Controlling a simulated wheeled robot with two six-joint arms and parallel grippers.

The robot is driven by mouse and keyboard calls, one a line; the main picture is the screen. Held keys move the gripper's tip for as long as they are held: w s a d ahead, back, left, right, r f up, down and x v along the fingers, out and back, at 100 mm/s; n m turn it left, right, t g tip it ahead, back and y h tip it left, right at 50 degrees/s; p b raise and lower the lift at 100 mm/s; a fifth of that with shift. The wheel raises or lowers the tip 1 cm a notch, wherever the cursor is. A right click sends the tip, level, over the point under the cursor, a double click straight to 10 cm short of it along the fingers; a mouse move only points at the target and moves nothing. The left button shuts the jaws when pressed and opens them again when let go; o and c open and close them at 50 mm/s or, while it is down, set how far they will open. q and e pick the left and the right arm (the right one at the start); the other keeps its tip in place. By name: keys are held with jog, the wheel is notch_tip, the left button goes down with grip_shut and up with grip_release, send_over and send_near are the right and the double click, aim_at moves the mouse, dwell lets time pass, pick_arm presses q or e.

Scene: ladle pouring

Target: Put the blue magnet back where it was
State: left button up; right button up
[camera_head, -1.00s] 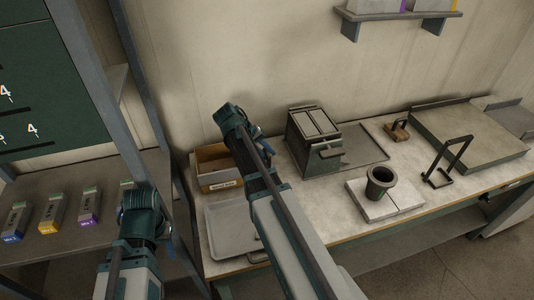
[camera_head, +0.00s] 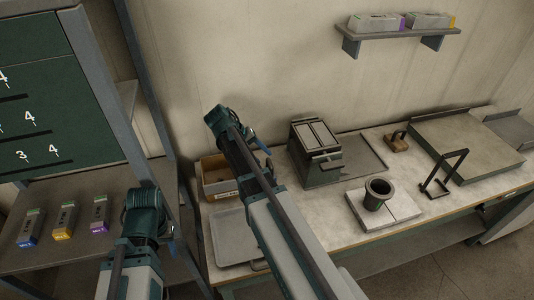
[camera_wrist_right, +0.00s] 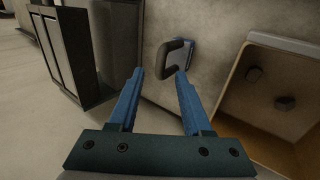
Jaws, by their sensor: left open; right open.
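My right gripper (camera_wrist_right: 156,95) is open and empty in the right wrist view. Just beyond its blue fingers, a grey loop handle on a square bluish base (camera_wrist_right: 183,50) stands on a pale surface; it may be the blue magnet, but I cannot tell. In the head view the right gripper (camera_head: 262,147) is over the back of the bench, between the open bin (camera_head: 213,172) and the dark metal box (camera_head: 318,160). My left gripper (camera_head: 160,228) is low at the left by the shelf, its fingers mostly hidden. A blue bit shows on the green board (camera_head: 45,95).
The bin (camera_wrist_right: 275,65) holds dark lumps in the wrist view. Several small labelled boxes (camera_head: 65,221) stand on the left shelf. A grey tray (camera_head: 232,240) lies at the front of the bench.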

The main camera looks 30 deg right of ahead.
pick_arm(q)
notch_tip(320, 180, up, 5)
jog(key=p, duration=0.3)
jog(key=shift+f+p, duration=0.1)
jog(key=shift+p, duration=0.25)
pick_arm(e)
jog(key=v, duration=0.5)
jog(key=shift+a+r, duration=0.2)
jog(key=shift+r, duration=0.05)
jog(key=s+a+f+n+y, duration=0.1)
jog(key=s+a+n+y, duration=0.1)
jog(key=s+a, duration=0.7)
jog(key=s+a+f+n+t+y, duration=0.1)
jog(key=s+a+f+n+y, duration=0.1)
jog(key=s+a, duration=0.6)
jog(key=a+n+y, duration=0.1)
jog(key=a+n, duration=0.1)
jog(key=a, duration=0.5)
jog(key=shift+s+f, duration=0.3)
jog(key=shift+s, duration=0.1)
